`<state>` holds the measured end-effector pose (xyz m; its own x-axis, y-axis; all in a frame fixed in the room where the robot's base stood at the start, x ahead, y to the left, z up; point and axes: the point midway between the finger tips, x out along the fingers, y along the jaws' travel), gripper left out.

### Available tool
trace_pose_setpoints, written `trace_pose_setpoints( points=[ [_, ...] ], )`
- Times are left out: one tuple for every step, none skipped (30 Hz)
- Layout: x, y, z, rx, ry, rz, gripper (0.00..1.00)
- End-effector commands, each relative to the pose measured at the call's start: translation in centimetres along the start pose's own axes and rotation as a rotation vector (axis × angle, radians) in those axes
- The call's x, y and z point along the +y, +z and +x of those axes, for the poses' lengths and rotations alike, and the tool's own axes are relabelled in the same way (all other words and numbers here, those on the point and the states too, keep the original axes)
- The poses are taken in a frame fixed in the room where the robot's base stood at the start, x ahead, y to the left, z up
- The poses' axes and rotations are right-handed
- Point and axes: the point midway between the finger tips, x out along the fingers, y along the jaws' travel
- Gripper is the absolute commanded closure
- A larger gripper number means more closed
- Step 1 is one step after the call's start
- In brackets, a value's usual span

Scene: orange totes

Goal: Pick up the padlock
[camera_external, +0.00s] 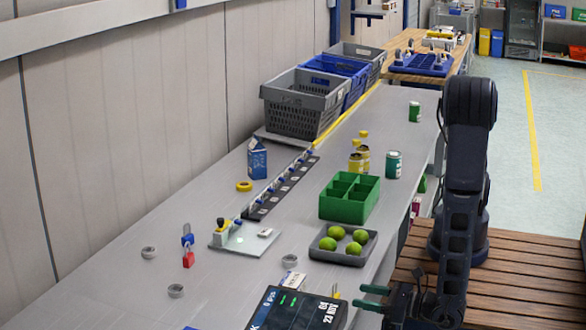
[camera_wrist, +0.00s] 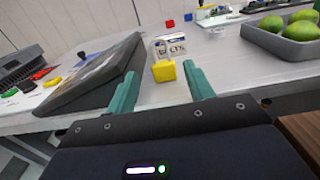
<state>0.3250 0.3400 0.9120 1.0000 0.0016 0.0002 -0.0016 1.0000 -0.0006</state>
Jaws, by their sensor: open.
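A yellow block-like body (camera_wrist: 164,71), possibly a padlock, stands between and beyond my fingertips in the wrist view; a small yellow item (camera_external: 335,294) shows left of my gripper in the external view. A red padlock (camera_external: 188,259) and a blue one (camera_external: 186,240) stand on the bench further left; they look like the small red (camera_wrist: 170,23) and blue (camera_wrist: 188,17) shapes far off in the wrist view. My gripper (camera_external: 359,296) is open and empty at the bench's near edge, its green fingers (camera_wrist: 161,72) apart and not visibly touching anything.
A dark display device (camera_external: 298,312) stands just left of my gripper. A white labelled box (camera_wrist: 170,46) is behind the yellow body. A grey tray of green fruit (camera_external: 328,255) and a green divided bin (camera_external: 349,207) lie further along the bench. The bench around the rings (camera_external: 149,253) is mostly clear.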

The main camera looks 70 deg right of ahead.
Motion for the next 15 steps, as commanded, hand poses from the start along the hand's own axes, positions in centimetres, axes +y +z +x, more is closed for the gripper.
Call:
trace_pose_setpoints(
  points=[
    [0.0,0.0,0.7,0.0,-0.002,0.0,0.47],
    [-0.1,0.0,1.0,0.0,-0.002,0.0,0.47],
    [-0.1,0.0,1.3,0.0,-0.002,0.0,0.47],
    [0.0,0.0,1.4,0.0,-0.002,0.0,0.47],
    [0.0,0.0,1.6,0.0,-0.001,0.0,0.47],
    [0.0,0.1,1.7,0.0,0.0,0.0,0.47],
    [0.0,0.1,1.8,0.0,0.0,0.0,0.47],
    [0.0,0.1,2.0,-0.001,-0.001,0.0,0.47],
    [-0.1,0.2,2.4,-0.001,-0.002,0.001,0.47],
    [-0.1,0.2,2.7,-0.001,-0.003,0.001,0.47],
    [-0.1,0.3,3.1,-0.001,-0.003,0.001,0.47],
    [-0.1,0.4,3.7,0.0,-0.003,0.001,0.47],
    [-0.1,0.5,4.1,0.0,-0.003,0.001,0.47],
    [-0.1,0.6,4.6,-0.001,-0.004,0.002,0.47],
    [-0.1,0.7,5.1,-0.001,-0.003,0.002,0.47]
  ],
)
